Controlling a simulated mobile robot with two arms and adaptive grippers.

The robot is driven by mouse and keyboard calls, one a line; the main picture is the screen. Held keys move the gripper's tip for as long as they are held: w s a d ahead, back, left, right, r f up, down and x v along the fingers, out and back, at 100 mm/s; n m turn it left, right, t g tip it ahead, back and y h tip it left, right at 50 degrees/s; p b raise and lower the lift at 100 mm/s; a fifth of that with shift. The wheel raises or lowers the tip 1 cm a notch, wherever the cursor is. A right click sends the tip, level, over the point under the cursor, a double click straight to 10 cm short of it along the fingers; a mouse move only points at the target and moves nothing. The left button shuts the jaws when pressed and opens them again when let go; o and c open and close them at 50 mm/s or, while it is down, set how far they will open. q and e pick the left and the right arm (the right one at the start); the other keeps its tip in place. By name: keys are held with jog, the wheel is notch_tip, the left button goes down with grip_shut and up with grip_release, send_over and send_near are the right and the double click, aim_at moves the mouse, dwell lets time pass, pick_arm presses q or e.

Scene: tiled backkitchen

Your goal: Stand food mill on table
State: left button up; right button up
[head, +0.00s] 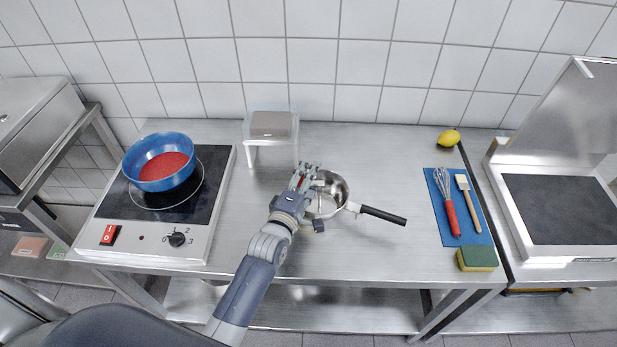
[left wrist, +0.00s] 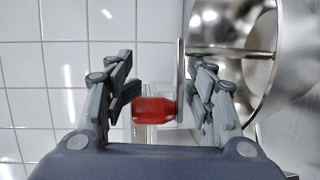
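The food mill is a shiny metal bowl (head: 338,192) with a black handle (head: 383,215) pointing right, on the steel table (head: 390,165). Its open top faces up toward the head camera; I cannot tell whether it sits level. My left gripper (head: 304,177) is over the bowl's left side and hides part of it. The bowl (left wrist: 235,65) shows behind the right finger. My right gripper is not in view.
A hotplate (head: 150,240) with a blue pan (head: 140,151) of red sauce stands at left. A blue mat (head: 476,228) with a whisk and brush, a sponge (head: 477,259) and a lemon (head: 448,138) are at right.

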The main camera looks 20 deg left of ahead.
pick_arm(q)
jog(key=shift+s, duration=0.15)
jog(key=s+r+b, duration=0.1)
jog(key=s, duration=1)
jog(key=shift+s+a+r+b, duration=0.25)
jog(key=shift+s+b, duration=0.1)
